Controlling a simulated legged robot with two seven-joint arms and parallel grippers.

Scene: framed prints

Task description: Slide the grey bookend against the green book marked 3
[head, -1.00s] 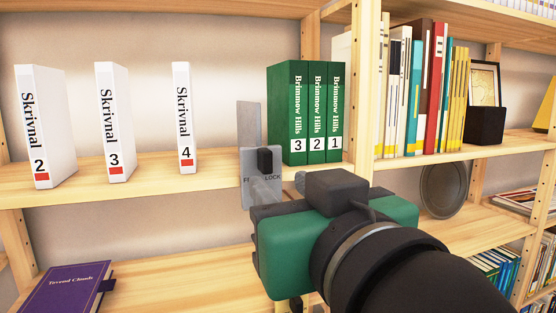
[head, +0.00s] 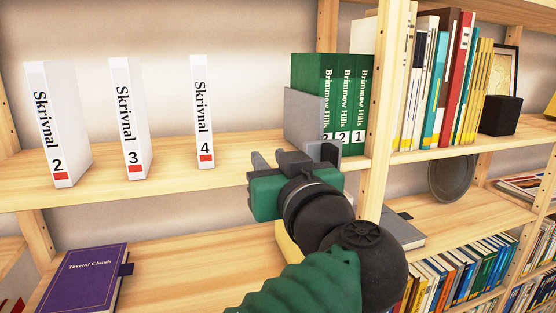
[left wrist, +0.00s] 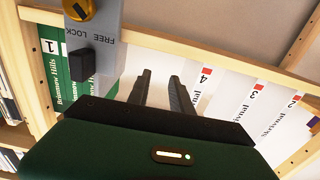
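The grey bookend (head: 304,118) stands upright on the shelf at the left side of the green book marked 3 (head: 311,72). It overlaps that book's lower part; I cannot tell whether they touch. My left gripper (head: 275,158) is in front of the shelf edge, just left of and below the bookend. In the left wrist view its two dark fingers (left wrist: 160,90) are apart with nothing between them. My right gripper is out of view.
White Skrivnal volumes 2 (head: 57,125), 3 (head: 130,120) and 4 (head: 202,112) stand apart to the left. Green books 2 and 1 fill the space up to the wooden upright (head: 388,90). Bare shelf lies between volume 4 and the bookend. A purple book (head: 84,278) lies below.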

